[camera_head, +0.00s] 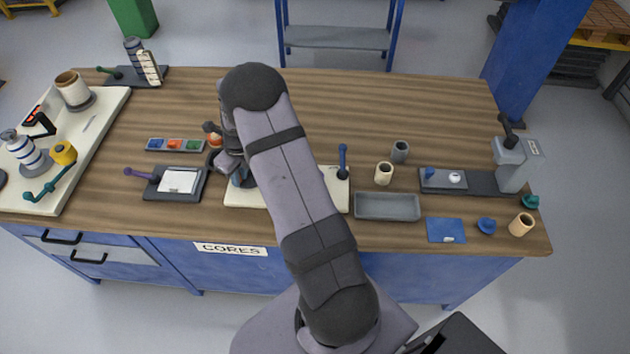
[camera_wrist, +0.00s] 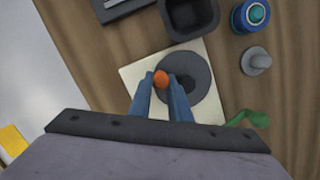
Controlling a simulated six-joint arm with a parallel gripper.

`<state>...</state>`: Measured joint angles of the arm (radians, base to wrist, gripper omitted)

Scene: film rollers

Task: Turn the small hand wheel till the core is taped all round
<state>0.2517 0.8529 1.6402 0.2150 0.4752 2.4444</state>
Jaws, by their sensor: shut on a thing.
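In the wrist view a grey disc wheel (camera_wrist: 201,93) lies on a cream board (camera_wrist: 134,75). An orange knob (camera_wrist: 161,79) stands near the wheel's left edge. The two blue fingers of my gripper (camera_wrist: 161,84) are shut on this knob from either side. In the head view my arm crosses the cream board (camera_head: 318,204) and hides the wheel and the knob. My gripper (camera_head: 240,180) shows only in part there, at the board's left end. A core on this board and its tape cannot be made out.
A blue upright handle (camera_head: 342,158) stands at the board's right end. A grey tray (camera_head: 387,207) and two tube-like cores, one cream (camera_head: 384,174) and one grey (camera_head: 400,151), are to the right. A dark plate with a purple handle (camera_head: 140,173) is left. The back middle is clear.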

